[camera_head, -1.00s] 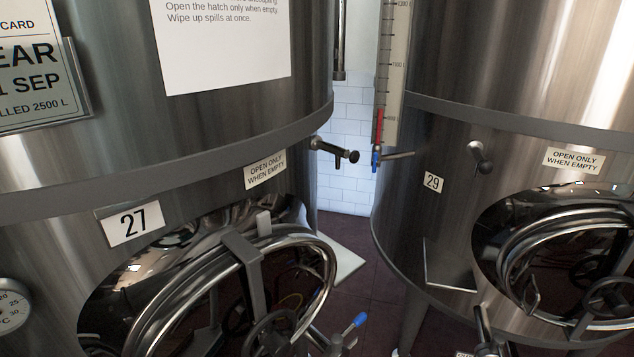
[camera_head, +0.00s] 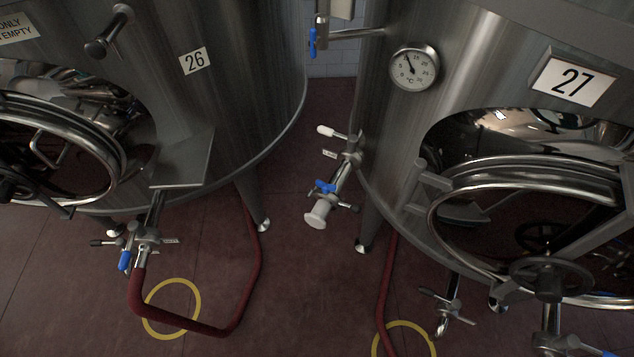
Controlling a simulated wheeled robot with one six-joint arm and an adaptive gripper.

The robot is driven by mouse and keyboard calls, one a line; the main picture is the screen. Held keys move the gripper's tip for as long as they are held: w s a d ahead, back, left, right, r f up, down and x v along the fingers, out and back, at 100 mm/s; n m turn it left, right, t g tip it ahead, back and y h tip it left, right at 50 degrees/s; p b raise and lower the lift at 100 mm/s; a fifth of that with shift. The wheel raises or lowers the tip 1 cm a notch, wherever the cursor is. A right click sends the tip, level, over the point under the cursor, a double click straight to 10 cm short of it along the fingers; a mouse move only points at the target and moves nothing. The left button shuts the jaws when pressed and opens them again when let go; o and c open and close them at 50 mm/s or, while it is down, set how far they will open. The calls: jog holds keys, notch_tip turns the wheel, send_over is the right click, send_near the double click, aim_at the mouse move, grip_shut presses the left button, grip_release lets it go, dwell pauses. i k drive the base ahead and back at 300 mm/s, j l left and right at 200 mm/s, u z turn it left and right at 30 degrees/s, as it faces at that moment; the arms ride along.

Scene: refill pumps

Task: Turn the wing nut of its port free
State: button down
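My gripper is not in any part of the view. Tank 27 (camera_head: 574,80) stands at the right and tank 26 (camera_head: 195,61) at the left. At the left side of tank 27, a port valve (camera_head: 345,172) sticks out, with a white-tipped handle, a blue handle (camera_head: 325,187) and a pale round end (camera_head: 317,214). A small winged part, perhaps a wing nut (camera_head: 347,207), sits beside that end. Under tank 26, an outlet fitting (camera_head: 146,238) with a blue handle and side arms joins a red hose (camera_head: 248,293). Another winged fitting (camera_head: 446,307) shows low under tank 27.
Both tanks have round hatches with handwheels; the tank 27 hatch (camera_head: 440,215) juts forward. A dial thermometer (camera_head: 414,67) is on tank 27. A second red hose (camera_head: 389,270) runs down at the lower middle. Yellow rings (camera_head: 149,321) mark the dark red floor, which is open between the tanks.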

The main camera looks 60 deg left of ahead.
aim_at(326, 188)
jog(key=u, duration=1.45)
jog(key=j+u, duration=0.65)
jog(key=i, duration=0.5)
